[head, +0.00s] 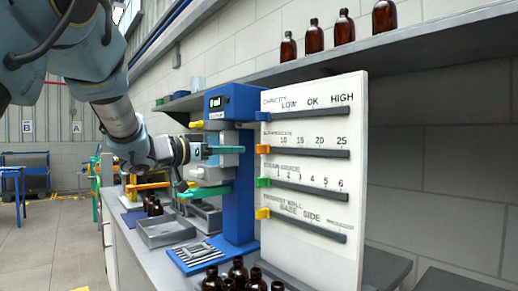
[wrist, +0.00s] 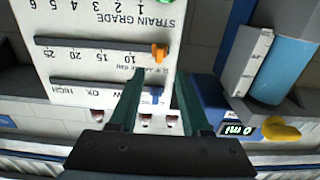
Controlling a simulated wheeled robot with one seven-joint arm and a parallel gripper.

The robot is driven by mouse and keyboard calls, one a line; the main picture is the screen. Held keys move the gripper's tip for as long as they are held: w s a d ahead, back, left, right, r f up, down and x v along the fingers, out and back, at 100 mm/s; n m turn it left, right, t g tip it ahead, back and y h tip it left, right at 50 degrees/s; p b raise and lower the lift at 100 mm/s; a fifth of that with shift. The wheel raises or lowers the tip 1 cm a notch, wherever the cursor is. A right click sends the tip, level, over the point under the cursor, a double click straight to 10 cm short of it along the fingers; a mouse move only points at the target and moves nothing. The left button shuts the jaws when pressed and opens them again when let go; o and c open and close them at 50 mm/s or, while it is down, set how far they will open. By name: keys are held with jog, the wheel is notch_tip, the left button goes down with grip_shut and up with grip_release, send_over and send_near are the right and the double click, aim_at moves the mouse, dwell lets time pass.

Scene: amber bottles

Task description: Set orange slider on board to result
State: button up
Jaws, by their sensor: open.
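The white board (head: 310,115) carries several labelled slots. The orange slider (head: 263,149) sits at the left end of the second slot, just left of the 10 mark on a 10 to 25 scale. In the wrist view, which is upside down, the orange slider (wrist: 160,53) lies beyond my fingertips. My gripper (head: 226,150) is open and empty, left of the board and close to the orange slider. Its two green fingers (wrist: 158,82) are apart in the wrist view.
A blue slider (head: 263,116) is above the orange one; a green slider (head: 263,182) and a yellow slider (head: 262,213) are below. Amber bottles stand on the shelf (head: 420,38) above and at the bench front (head: 238,272). A grey tray (head: 165,235) lies left of the machine.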

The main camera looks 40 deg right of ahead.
aim_at(257, 149)
jog(key=d+p, duration=0.1)
jog(key=d, duration=0.2)
jog(key=d+p, duration=0.1)
jog(key=d, duration=0.2)
jog(key=d+p, duration=0.1)
jog(key=d, duration=0.3)
jog(key=shift+s+d, duration=0.1)
jog(key=shift+s, duration=0.25)
grip_shut()
dwell(0.9)
